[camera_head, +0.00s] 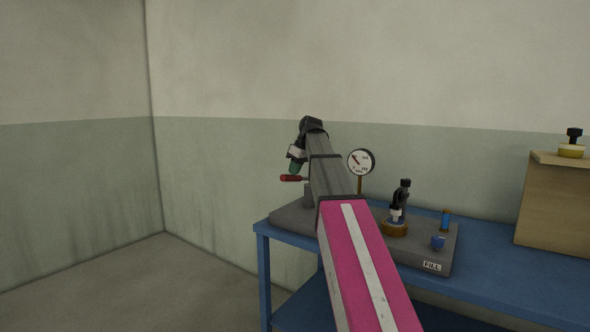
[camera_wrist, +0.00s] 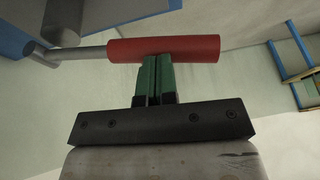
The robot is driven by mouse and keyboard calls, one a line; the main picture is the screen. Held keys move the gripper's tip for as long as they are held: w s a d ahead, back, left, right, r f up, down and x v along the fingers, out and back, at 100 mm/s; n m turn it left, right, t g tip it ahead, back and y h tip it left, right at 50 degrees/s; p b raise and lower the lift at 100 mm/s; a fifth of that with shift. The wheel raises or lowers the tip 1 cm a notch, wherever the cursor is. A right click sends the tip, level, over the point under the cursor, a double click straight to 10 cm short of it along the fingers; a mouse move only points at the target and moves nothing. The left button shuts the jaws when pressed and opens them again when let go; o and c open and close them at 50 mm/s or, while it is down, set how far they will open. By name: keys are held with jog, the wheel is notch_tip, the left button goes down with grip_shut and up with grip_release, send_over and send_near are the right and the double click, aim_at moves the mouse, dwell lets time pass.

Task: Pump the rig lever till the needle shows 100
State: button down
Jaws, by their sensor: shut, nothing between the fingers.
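The rig lever's red grip (camera_head: 290,178) sticks out at the left end of the grey rig base (camera_head: 285,216). In the wrist view the red grip (camera_wrist: 190,49) lies across the picture on a grey rod. My gripper (camera_head: 295,167) has its green fingers pressed together, tips just by the grip. In the wrist view the closed fingers (camera_wrist: 156,65) end at the grip's edge with nothing between them; I cannot tell whether they touch it. The round white gauge (camera_head: 361,162) stands on a post; its needle points to the upper left, and its numbers are too small to read.
The rig sits on a blue table (camera_head: 500,262). On its base are a black-topped fitting on a brass ring (camera_head: 396,228), a small blue part (camera_head: 438,242) and a FILL label (camera_head: 432,266). A wooden box (camera_head: 555,205) stands at right. The floor at left is clear.

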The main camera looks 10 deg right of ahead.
jog(key=shift+s+a+f+t+h, duration=0.15)
jog(key=shift+s+f, duration=0.05)
jog(key=shift+f, duration=0.2)
jog(key=shift+s+a+f+t+h, duration=0.15)
jog(key=shift+f, duration=0.2)
notch_tip(320, 180, down, 8)
jog(key=n+t+h, duration=0.1)
jog(key=t+h, duration=0.1)
jog(key=shift+s+a+r+t, duration=0.2)
jog(key=shift+s+a+t, duration=0.1)
jog(key=shift+a, duration=0.05)
jog(key=shift+s+f, duration=0.1)
jog(key=shift+f, duration=0.05)
